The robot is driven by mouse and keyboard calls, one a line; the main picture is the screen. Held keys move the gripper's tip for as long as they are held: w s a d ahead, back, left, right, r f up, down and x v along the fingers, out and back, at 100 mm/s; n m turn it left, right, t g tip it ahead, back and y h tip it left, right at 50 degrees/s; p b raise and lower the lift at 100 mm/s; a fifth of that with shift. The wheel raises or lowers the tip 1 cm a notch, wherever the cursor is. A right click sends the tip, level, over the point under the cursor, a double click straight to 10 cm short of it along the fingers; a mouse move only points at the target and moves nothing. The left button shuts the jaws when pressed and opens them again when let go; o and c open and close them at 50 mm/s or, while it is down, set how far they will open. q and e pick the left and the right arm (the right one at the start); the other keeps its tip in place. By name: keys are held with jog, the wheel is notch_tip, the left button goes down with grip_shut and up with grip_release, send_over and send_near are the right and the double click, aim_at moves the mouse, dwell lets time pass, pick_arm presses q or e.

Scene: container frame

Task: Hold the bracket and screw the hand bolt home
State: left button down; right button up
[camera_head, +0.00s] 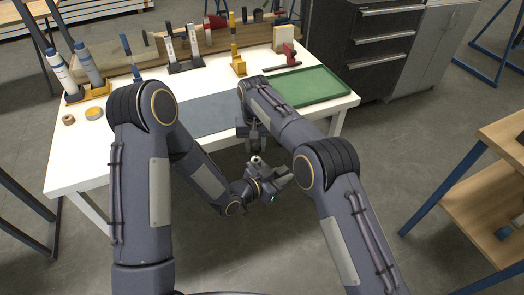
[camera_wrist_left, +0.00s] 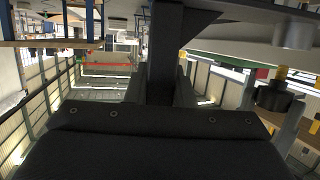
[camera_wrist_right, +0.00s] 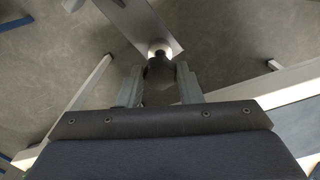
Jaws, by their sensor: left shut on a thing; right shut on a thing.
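My left gripper (camera_head: 268,187) is shut on the bracket; the bracket's dark bar (camera_wrist_left: 163,60) runs between its fingers in the left wrist view. A pale cylindrical boss (camera_wrist_left: 293,32) stands out at the bracket's far end. My right gripper (camera_head: 254,137) is shut on the hand bolt's black knob (camera_wrist_right: 160,70). The same knob shows in the left wrist view (camera_wrist_left: 272,98), with a yellowish shank toward the boss. A gap seems to show between shank and boss. In the right wrist view the pale boss top (camera_wrist_right: 160,46) shows just beyond the knob on a grey plate.
Both grippers are over open floor in front of the white table (camera_head: 90,165). On the table are a green tray (camera_head: 305,86), a grey mat (camera_head: 208,113), bottles (camera_head: 88,65) and racked tools. A wooden shelf unit (camera_head: 480,200) stands at right.

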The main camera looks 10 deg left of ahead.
jog(key=shift+f, duration=0.1)
jog(key=shift+f, duration=0.8)
jog(key=shift+f, duration=0.6)
